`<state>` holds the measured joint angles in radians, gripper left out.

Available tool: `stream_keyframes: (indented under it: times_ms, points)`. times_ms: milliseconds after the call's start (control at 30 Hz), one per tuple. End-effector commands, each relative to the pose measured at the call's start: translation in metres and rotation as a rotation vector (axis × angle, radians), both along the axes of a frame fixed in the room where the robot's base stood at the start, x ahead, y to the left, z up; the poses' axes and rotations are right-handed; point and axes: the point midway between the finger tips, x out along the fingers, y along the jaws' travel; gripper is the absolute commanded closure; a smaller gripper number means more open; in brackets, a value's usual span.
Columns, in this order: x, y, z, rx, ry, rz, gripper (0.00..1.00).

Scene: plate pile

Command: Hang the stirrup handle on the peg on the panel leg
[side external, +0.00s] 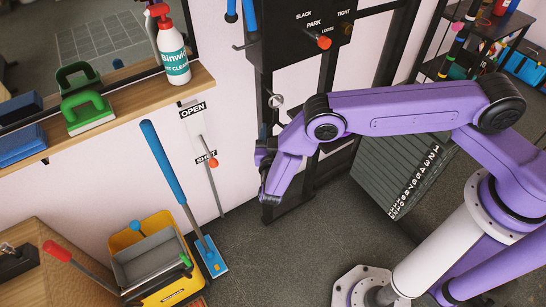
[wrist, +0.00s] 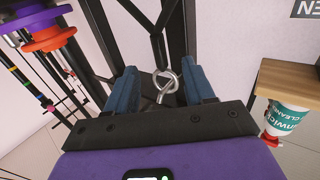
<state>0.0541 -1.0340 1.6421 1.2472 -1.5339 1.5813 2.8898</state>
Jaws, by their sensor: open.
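My gripper (side external: 264,160) is low in front of the black frame under the panel. In the wrist view my gripper (wrist: 162,76) has its two blue-padded fingers wide apart and nothing is clamped. A metal ring on a short shank (wrist: 166,84) appears between the fingers; I cannot tell its depth. A similar ring (side external: 276,101) shows in the side view on the black upright, above my gripper. Blue grips (side external: 250,14) hang at the top edge, cut off, possibly the stirrup handle. A thin peg (side external: 243,46) sticks out left from the panel leg (side external: 255,72).
The panel (side external: 315,27) carries a lever with an orange knob (side external: 323,42). A weight stack (side external: 405,175) stands right. A wooden shelf (side external: 140,110) with a spray bottle (side external: 174,55), a blue-handled mop (side external: 165,160) and a yellow bucket (side external: 165,290) are left. The floor below is clear.

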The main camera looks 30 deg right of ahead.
Motion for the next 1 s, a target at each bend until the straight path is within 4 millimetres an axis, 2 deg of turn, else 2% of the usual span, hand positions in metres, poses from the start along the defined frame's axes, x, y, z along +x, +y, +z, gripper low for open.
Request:
stream_keyframes:
  times_ms: [200,500,833,1000]
  points:
    - [-0.039,0.029,0.0,0.0,0.0,0.005,0.47]
    - [-0.075,0.055,0.0,0.0,-0.001,0.002,0.47]
    - [-0.082,0.059,0.004,-0.008,0.018,-0.012,0.47]
    - [-0.083,0.053,0.031,-0.066,0.166,-0.076,0.47]
